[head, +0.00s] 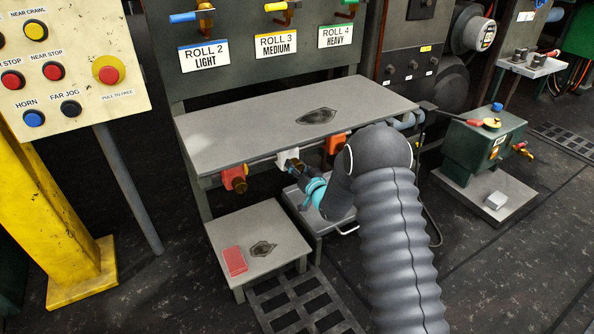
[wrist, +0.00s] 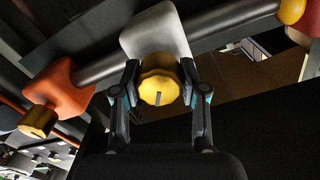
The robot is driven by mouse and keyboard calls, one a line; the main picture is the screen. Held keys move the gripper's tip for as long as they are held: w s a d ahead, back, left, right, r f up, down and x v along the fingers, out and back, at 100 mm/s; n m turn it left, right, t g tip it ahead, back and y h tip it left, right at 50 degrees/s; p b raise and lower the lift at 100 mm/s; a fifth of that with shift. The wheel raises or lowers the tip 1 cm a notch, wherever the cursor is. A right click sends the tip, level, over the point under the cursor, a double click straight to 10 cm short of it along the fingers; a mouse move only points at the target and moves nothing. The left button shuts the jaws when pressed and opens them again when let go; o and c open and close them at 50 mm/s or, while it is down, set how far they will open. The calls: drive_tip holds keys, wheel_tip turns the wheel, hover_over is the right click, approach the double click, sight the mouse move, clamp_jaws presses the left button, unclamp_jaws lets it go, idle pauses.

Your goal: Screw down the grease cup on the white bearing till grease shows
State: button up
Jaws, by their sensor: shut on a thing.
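The white bearing (head: 287,158) sits under the front edge of the grey bench, between a red and an orange bearing. In the wrist view the white bearing (wrist: 158,35) is on a grey shaft, with its yellow grease cup (wrist: 158,84) facing the camera. The cup has a dark mark on its face. My gripper (wrist: 159,88) is shut on the cup, one finger on each side. In the head view my gripper (head: 301,174) is at the white bearing, and my arm partly hides the area. I cannot see any grease showing.
The red bearing (head: 233,178) is to the left and the orange bearing (head: 334,143) to the right. The bench top (head: 260,112) overhangs them. A floor grate (head: 300,300) lies nearby.

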drive_tip(key=shift+w+d+m, duration=0.1)
drive_tip(key=shift+d+m, duration=0.05)
drive_tip(key=shift+m, duration=0.55)
drive_tip(key=shift+r+b, duration=0.1)
drive_tip(key=shift+b, duration=0.25)
drive_tip(key=o, duration=1.1)
drive_tip(key=shift+d+m, duration=0.15)
drive_tip(key=shift+m, duration=0.15)
drive_tip(key=shift+o, duration=0.2)
drive_tip(key=shift+a, duration=0.2)
drive_tip(key=v, duration=1.2)
